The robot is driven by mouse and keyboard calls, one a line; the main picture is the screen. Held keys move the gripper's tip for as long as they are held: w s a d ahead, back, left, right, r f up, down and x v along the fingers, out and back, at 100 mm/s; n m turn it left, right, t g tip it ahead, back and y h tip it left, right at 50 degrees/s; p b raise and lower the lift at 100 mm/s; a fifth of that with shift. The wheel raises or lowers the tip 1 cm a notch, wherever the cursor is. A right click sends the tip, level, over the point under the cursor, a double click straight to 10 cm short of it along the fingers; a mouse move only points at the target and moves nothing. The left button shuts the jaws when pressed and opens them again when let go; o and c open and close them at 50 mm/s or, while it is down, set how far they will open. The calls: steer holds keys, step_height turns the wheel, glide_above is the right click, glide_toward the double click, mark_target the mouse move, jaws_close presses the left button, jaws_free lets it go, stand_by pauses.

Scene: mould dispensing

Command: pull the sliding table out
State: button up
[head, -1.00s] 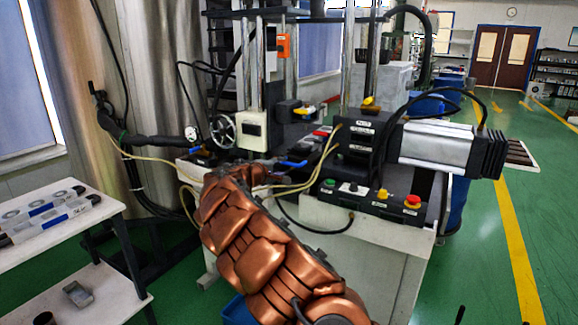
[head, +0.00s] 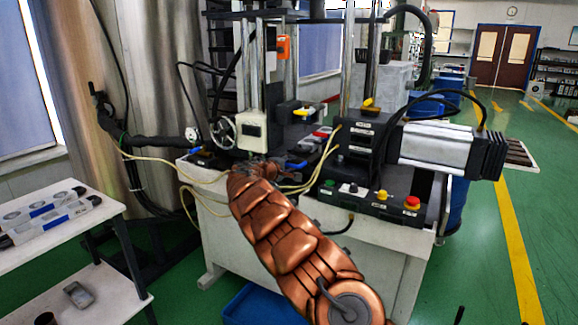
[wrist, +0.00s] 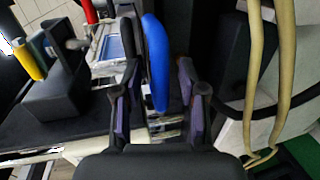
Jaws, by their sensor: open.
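A blue handle (wrist: 156,62) lies between the two fingers of my gripper (wrist: 157,85) in the wrist view. The fingers stand on either side of it with gaps, so the gripper is open and not closed on it. In the head view the blue handle (head: 296,164) shows at the front of the machine, just right of my arm's end. My gripper (head: 260,168) is small and mostly hidden there by my copper-coloured arm. The sliding table itself cannot be told apart clearly from the dark machine parts behind the handle.
Pale hoses (wrist: 262,75) run close to the right of my gripper. A black block with a yellow lever (wrist: 65,85) stands to its left. A button panel (head: 370,200) and motor (head: 435,148) are at the right. A white shelf (head: 60,235) stands left; green floor lies right.

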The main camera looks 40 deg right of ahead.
jaws_close()
stand_by(0.4)
stand_by(0.4)
